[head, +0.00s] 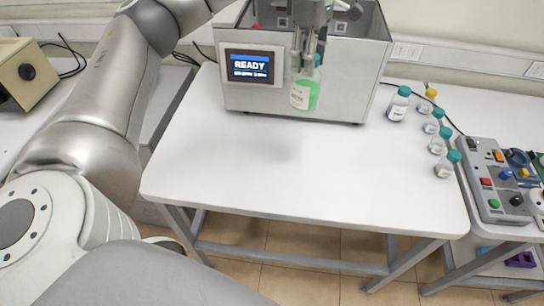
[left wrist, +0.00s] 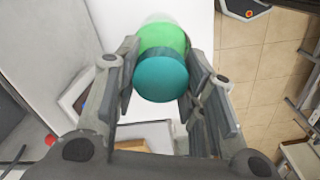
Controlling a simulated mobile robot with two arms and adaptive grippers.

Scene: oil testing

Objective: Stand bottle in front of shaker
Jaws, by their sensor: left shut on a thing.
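The bottle (head: 304,95) holds green liquid and has a white label and a teal cap. My left gripper (head: 309,66) is shut on it near the cap and holds it in front of the shaker (head: 305,105), slightly tilted. The shaker is a large grey open-topped box with a screen (head: 249,66) reading READY. In the left wrist view the bottle's teal cap (left wrist: 161,79) sits between the two fingers (left wrist: 160,75). Whether the bottle's base touches the table cannot be told, but it appears raised. My right gripper is not in view.
The white table (head: 290,180) is clear in front of the shaker. A control box (head: 497,185) with buttons stands at the far right.

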